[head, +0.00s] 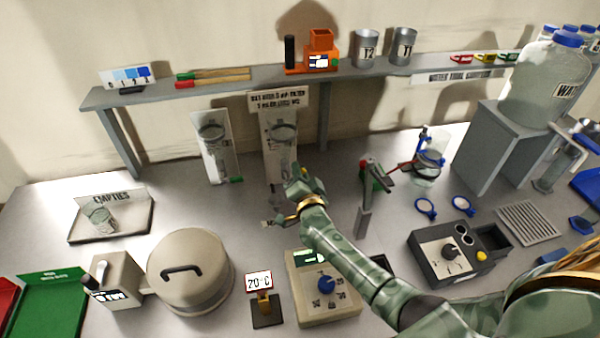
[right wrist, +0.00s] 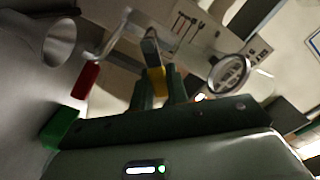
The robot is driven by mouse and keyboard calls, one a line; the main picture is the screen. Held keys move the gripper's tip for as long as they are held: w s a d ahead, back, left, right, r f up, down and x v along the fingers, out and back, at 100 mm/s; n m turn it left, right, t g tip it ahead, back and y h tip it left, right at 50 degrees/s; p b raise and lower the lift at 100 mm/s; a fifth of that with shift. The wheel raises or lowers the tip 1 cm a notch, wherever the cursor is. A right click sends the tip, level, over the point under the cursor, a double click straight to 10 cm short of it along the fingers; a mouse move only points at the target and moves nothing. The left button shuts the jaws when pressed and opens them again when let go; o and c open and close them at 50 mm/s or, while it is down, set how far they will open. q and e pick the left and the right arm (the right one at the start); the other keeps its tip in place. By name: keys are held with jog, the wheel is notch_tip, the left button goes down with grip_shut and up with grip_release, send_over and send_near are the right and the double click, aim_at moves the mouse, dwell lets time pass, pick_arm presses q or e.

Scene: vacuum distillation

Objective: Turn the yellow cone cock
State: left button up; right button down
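The yellow cone cock (right wrist: 157,80) shows in the right wrist view as a small yellow piece between the two dark green fingers of my right gripper (right wrist: 160,92). The fingers stand close together, one on each side of it, and appear shut on it. In the head view my right gripper (head: 304,184) is at the front of the glass apparatus (head: 281,140) on the middle panel, and covers its lower part. A bit of yellow shows just above the gripper there. My left gripper is in neither view.
A clamp stand (head: 366,200) with red and green parts stands close right of my right gripper. A second glass piece on a panel (head: 212,145) is to the left. A round lidded pot (head: 190,273) and a beige hotplate (head: 322,290) stand in front.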

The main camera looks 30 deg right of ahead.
jog(key=shift+f+m, duration=0.1)
jog(key=shift+m, duration=0.2)
jog(key=m, duration=0.1)
jog(key=f+m+b, duration=0.1)
jog(key=m, duration=0.2)
jog(key=shift+s+d+f, duration=0.1)
jog(key=shift+d+f, duration=0.2)
jog(key=shift+d, duration=0.1)
jog(key=shift+d+f+m+b, duration=0.1)
jog(key=shift+f+m+b, duration=0.35)
jog(key=shift+m, duration=0.5)
jog(key=shift+d+f+m+b, duration=0.1)
jog(key=shift+f+m+b, duration=0.1)
jog(key=shift+m+b, duration=0.55)
jog(key=shift+s+a+m, duration=0.1)
jog(key=shift+m, duration=0.3)
jog(key=c, duration=1.4)
grip_release()
jog(key=shift+f, duration=0.1)
jog(key=shift+o, duration=0.2)
